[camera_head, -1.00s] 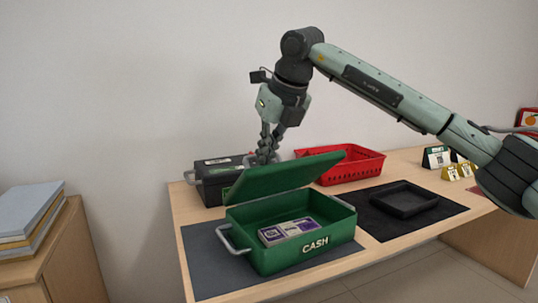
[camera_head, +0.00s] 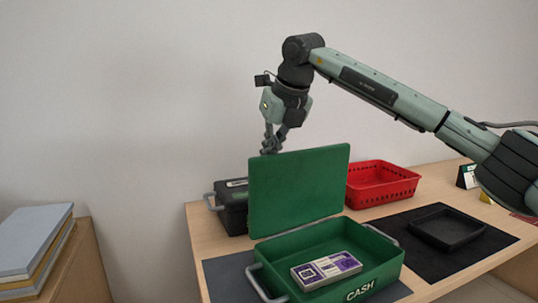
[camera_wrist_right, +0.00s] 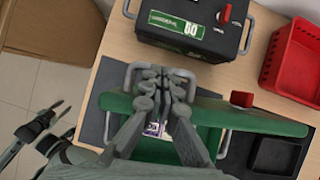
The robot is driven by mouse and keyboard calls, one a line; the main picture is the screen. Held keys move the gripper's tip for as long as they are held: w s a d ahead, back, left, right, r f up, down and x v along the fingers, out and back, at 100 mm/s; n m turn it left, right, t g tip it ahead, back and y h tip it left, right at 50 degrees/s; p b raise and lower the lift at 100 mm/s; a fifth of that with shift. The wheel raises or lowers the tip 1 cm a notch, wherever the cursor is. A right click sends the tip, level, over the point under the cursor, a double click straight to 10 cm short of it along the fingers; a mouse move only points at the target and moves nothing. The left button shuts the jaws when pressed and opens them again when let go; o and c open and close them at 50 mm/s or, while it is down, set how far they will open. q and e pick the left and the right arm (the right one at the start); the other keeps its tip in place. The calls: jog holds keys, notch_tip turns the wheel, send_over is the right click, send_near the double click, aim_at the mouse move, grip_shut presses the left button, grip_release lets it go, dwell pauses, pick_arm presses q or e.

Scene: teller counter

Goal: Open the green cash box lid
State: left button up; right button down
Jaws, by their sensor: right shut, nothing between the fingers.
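The green cash box (camera_head: 385,268) stands open on a dark mat, with a bundle of notes (camera_head: 326,269) inside. Its green lid (camera_head: 300,190) stands nearly upright along the back edge. My right gripper (camera_head: 271,148) is shut and empty at the lid's top left, its tips partly hidden behind the lid. In the right wrist view the shut fingers (camera_wrist_right: 165,85) lie over the lid's edge (camera_wrist_right: 245,117), near a pale handle; contact cannot be told. My left gripper (camera_wrist_right: 62,122) shows at the left of the wrist view, fingers apart and empty, away from the box.
A black box (camera_head: 232,215) stands behind the lid; its top shows in the wrist view (camera_wrist_right: 190,30). A red basket (camera_head: 382,185) is at the back right. A black tray (camera_head: 447,229) lies on a mat to the right. Folders (camera_head: 35,240) are at far left.

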pick_arm(q)
jog(key=shift+w+a+r, duration=0.15)
jog(key=shift+w+a, duration=0.05)
jog(key=shift+w, duration=0.15)
pick_arm(e)
jog(key=shift+w+a, duration=0.2)
jog(key=shift+w, duration=0.15)
pick_arm(q)
jog(key=shift+s, duration=0.2)
